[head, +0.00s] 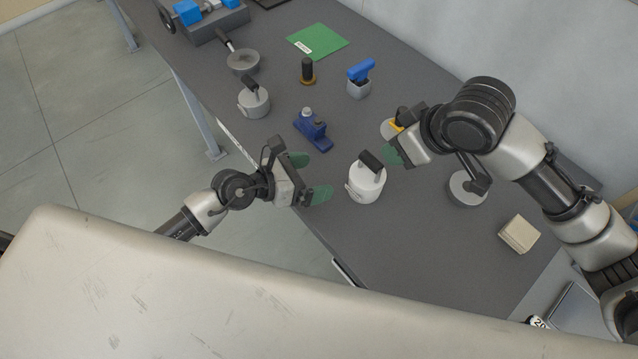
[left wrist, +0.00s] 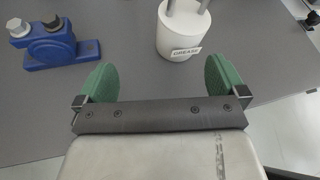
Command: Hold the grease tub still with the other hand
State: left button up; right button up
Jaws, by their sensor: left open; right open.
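The grease tub (head: 364,187) is a white cylinder standing upright on the grey bench, with a black handle (head: 371,161) sticking up from its top. In the left wrist view the tub (left wrist: 180,38) shows its GREASE label, beyond my fingertips and slightly right of the middle. My left gripper (head: 312,176) is open and empty to the left of the tub, at the bench edge, its green fingers (left wrist: 158,82) apart and not touching it. My right gripper (head: 392,154) is open close to the handle, to its upper right; whether it touches is unclear.
A blue bearing block (head: 313,130) stands behind the left gripper. Another white tub (head: 254,103), a blue-handled tool (head: 360,76), a brass-based knob (head: 307,72) and a green sheet (head: 318,41) lie farther along. A beige block (head: 519,234) is at the right.

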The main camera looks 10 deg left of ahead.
aim_at(351, 183)
pick_arm(q)
jog(key=shift+s+d+m, duration=0.85)
jog(key=shift+d+m, duration=0.25)
jog(key=shift+d+f+g, duration=0.1)
jog(key=shift+d+g, duration=0.15)
jog(key=shift+g, duration=0.05)
jog(key=x, duration=1)
jog(key=shift+d, duration=0.2)
jog(key=shift+c, duration=0.3)
jog(key=c, duration=0.9)
